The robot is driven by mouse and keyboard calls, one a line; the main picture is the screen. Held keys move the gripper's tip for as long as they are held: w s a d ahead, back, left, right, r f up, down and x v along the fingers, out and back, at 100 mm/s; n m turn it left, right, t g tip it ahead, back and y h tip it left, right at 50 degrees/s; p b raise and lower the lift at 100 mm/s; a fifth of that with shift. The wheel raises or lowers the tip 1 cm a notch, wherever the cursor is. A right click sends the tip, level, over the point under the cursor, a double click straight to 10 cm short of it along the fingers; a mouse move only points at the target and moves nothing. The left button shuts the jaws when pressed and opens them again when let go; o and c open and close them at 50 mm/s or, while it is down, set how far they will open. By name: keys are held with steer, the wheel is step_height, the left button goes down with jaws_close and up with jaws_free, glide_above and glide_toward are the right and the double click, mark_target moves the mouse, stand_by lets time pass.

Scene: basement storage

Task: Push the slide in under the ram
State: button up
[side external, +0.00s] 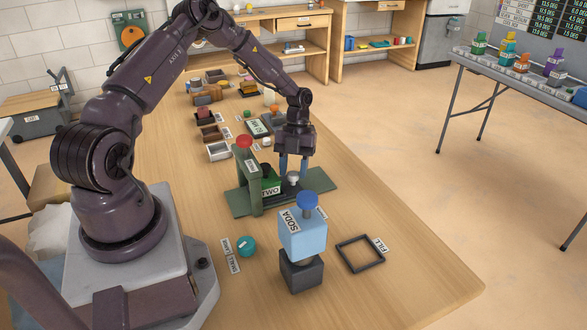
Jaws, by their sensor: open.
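A green press stands on a green base plate (322,184), with an upright frame (242,168) and a red knob (244,141) on top, presumably the ram's. A green block marked TWO (271,187) sits low beside the upright. A dark slide (284,191) lies on the plate, and a pale round knob (293,178) stands at it. My gripper (293,174) points down with its blue fingers open, one on each side of the knob. I cannot tell whether the fingers touch it. The ram's lower end is hidden by the frame.
A light blue SODA block (302,238) with a blue knob sits on a dark block (301,272) in front of the press. An empty dark square frame (361,254) lies to its right and a teal ball (246,246) to its left. Several small trays and blocks stand behind.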

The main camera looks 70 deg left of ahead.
mark_target(275, 173)
steer(key=shift+f, duration=0.15)
jaws_close()
steer(key=shift+s, duration=2.4)
jaws_free()
steer(key=v, duration=1.3)
